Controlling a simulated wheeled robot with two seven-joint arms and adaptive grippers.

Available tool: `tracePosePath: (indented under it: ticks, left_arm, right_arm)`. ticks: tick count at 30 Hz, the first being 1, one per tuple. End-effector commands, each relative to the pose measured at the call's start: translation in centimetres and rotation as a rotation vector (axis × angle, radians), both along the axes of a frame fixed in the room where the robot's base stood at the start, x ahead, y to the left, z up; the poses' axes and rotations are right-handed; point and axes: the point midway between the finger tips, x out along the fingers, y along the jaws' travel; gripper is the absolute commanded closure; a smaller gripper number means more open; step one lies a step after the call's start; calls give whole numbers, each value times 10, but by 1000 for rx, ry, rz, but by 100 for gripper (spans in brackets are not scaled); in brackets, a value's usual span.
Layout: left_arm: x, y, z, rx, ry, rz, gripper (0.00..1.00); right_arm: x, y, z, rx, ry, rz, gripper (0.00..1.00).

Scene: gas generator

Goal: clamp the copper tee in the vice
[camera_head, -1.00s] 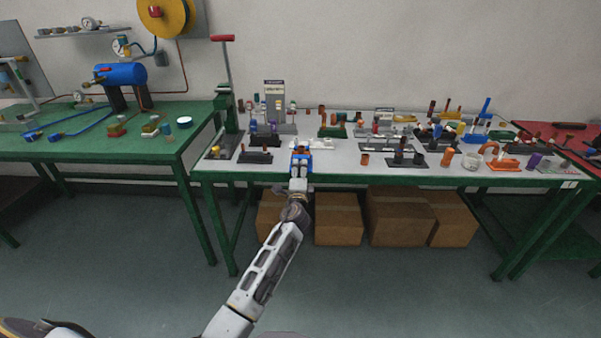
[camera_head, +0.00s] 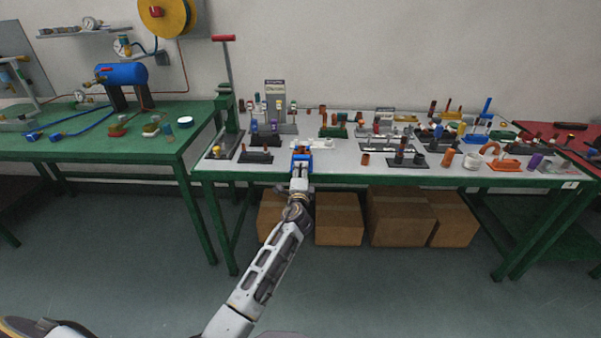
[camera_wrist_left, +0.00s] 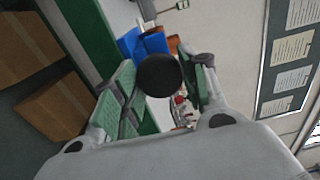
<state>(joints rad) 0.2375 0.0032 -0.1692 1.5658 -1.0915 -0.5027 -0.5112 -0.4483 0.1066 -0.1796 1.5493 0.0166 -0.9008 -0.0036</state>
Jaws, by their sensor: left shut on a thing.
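The blue vice (camera_head: 303,158) stands at the front edge of the grey-topped bench; it also shows in the left wrist view (camera_wrist_left: 153,43). A small copper-brown piece, seemingly the copper tee (camera_head: 302,149), shows at the top of the vice. In the left wrist view copper-brown parts (camera_wrist_left: 173,43) show beside the blue jaws, partly hidden. My left gripper (camera_head: 300,168) is in front of the vice. Its green-padded fingers lie on either side of a round black knob (camera_wrist_left: 158,75), on the vice's near side, and are shut on it. How tightly the jaws hold the tee cannot be told.
Several fittings and stands crowd the bench to the right and behind the vice. A dark stand (camera_head: 255,157) is close on the left. A tall green press with a red handle (camera_head: 223,38) rises at the bench's left end. Cardboard boxes (camera_head: 338,219) sit under the bench.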

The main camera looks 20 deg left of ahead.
Motion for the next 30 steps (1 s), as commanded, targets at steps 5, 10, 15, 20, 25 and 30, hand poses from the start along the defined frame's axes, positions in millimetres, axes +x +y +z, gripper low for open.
tracePosePath:
  ticks: [5, 10, 15, 20, 25, 30]
  left_arm:
    - [0, 0, 0, 36, 12, -1, 81]
    - [0, 0, -1, 72, 23, -1, 81]
    - [0, 0, -1, 106, 32, -1, 81]
    - [0, 0, -1, 140, 42, -1, 81]
    - [0, -1, -1, 173, 51, -2, 81]
    - [0, 0, -1, 203, 60, -1, 81]
  right_arm:
    - [0, 0, 4, 1, 0, 0, 60]
    - [0, 1, 7, 1, 0, 0, 60]
    - [-1, 1, 10, 1, 0, 0, 60]
    - [-1, 1, 13, 1, 0, 0, 60]
    - [-1, 1, 16, 1, 0, 0, 60]
    - [0, 1, 19, 1, 0, 0, 60]
